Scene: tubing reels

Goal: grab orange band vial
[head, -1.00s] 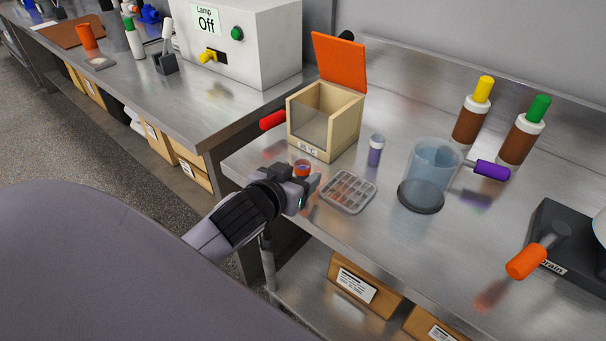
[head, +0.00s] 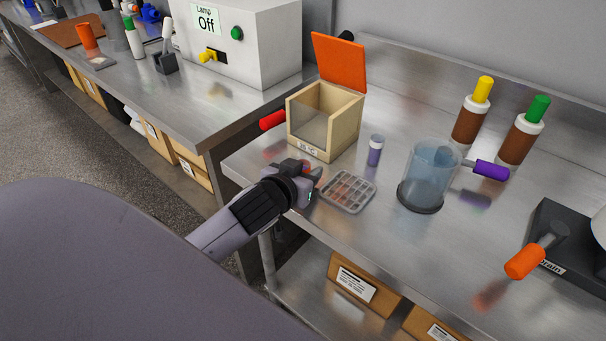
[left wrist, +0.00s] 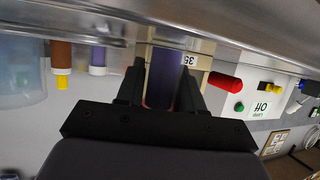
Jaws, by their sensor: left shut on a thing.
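My left gripper (head: 305,172) is at the front left part of the right-hand bench, in front of the beige box and beside the grey rack. It is shut on the orange band vial (left wrist: 166,76), which shows in the left wrist view as a purple tube between the two fingers (left wrist: 160,92), with a sliver of orange near its lower end. In the head view the gripper hides nearly all of this vial. Another purple vial with a pale band (head: 375,150) stands upright behind the rack. My right gripper is not in view.
The grey compartment rack (head: 348,192) lies just right of the gripper. Behind stands the beige box (head: 345,133) with a raised orange lid (head: 340,62) and a red handle (head: 272,120). A glass beaker (head: 431,172) with a purple handle stands farther right.

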